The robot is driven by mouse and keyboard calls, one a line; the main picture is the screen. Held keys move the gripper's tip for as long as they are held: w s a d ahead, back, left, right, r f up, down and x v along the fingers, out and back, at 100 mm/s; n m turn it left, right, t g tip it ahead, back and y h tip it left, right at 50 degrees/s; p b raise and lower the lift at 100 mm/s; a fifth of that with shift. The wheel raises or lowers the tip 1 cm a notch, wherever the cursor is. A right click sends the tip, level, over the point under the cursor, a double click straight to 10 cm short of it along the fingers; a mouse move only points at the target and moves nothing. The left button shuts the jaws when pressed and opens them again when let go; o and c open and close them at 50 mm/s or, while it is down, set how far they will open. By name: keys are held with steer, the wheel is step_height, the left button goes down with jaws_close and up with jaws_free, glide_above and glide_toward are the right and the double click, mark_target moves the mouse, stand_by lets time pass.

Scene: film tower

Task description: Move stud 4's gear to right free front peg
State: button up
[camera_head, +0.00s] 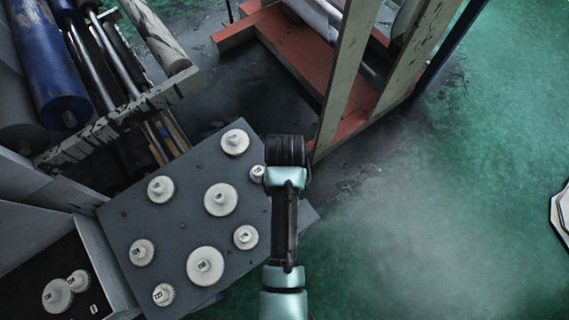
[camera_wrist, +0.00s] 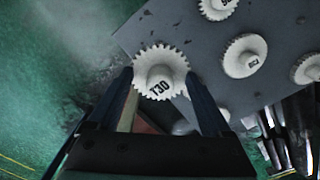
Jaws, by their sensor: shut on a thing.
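A white toothed gear marked T30 (camera_wrist: 160,75) sits between the two fingers of my gripper (camera_wrist: 158,80) in the wrist view. The gripper is shut on it, and the gear seems to be above the plate's edge. In the head view, my arm hides the fingers and the held gear. The grey plate (camera_head: 110,216) carries several white gears, including a large one (camera_head: 205,265) at the front and one (camera_head: 235,142) at the back. Their small labels are hard to read. I cannot tell which stud is number 4 or which front peg is free.
A dark tray (camera_head: 20,298) with two white gears (camera_head: 57,295) lies at lower left. Rollers, including a blue one (camera_head: 50,60), stand at upper left. A red base (camera_head: 290,50) with pale posts (camera_head: 345,80) is behind my arm.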

steer(key=shift+r+p, duration=0.5)
steer(key=shift+p, duration=0.2)
steer(key=shift+s+f+m+p, duration=0.25)
steer(key=shift+s+m+p, duration=0.25)
steer(key=shift+p, duration=0.3)
steer(key=shift+s+f, duration=0.25)
steer(key=shift+f, duration=0.1)
step_height(320, 180, down, 7)
steer(key=b, duration=0.7)
steer(key=shift+w+r, duration=0.1)
steer(key=shift+f+b, duration=0.45)
steer(key=shift+f, duration=0.6)
steer(key=shift+f+b, duration=0.5)
steer(key=shift+f, duration=0.4)
steer(key=o, duration=1.2)
steer(key=shift+r, duration=0.1)
